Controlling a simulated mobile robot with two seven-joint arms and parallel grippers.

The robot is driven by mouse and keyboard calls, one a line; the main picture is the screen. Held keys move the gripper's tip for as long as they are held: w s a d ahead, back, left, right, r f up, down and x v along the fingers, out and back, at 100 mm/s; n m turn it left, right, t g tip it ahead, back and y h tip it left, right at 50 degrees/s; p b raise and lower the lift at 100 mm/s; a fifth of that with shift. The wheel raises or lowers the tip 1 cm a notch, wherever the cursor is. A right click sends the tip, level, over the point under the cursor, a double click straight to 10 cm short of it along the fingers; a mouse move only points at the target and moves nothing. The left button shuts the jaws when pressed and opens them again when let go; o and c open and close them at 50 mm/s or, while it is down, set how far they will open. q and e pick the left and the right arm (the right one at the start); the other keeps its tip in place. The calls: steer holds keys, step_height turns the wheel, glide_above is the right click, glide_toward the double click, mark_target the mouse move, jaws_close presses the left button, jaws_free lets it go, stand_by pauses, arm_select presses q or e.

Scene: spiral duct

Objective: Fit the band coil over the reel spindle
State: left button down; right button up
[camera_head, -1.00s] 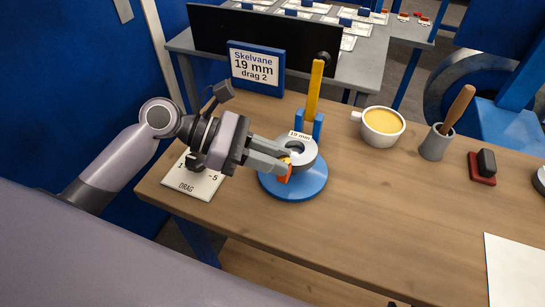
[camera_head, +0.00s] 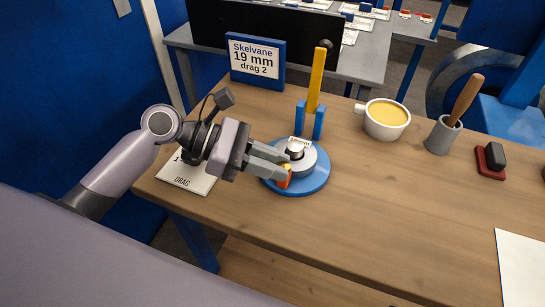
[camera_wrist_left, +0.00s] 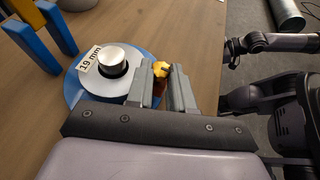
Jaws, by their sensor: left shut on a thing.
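The band coil (camera_head: 306,164) is a grey ring with a white "19 mm" tag. It is low over the round blue reel base (camera_head: 318,186). The silvery reel spindle (camera_head: 295,152) stands up through the coil's hole; the left wrist view shows the spindle (camera_wrist_left: 113,61) inside the coil (camera_wrist_left: 98,84). My left gripper (camera_head: 285,168) is at the coil's near left side, shut on an orange-yellow piece at the coil's rim, also seen in the left wrist view (camera_wrist_left: 161,69). I cannot tell whether the coil rests fully on the base.
A blue holder (camera_head: 310,120) with a yellow upright bar stands just behind the base. A "Skelvane 19 mm drag 2" sign (camera_head: 256,65) is behind. A cup (camera_head: 386,120), a grey pot (camera_head: 442,137) and a white DRAG card (camera_head: 187,179) are nearby.

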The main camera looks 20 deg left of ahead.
stand_by(0.3)
arm_select(q)
steer(key=c, duration=0.9)
jaws_free()
steer(key=shift+f, duration=0.1)
steer(key=v, duration=0.7)
steer(key=shift+a, duration=0.1)
steer(key=shift+s, duration=0.1)
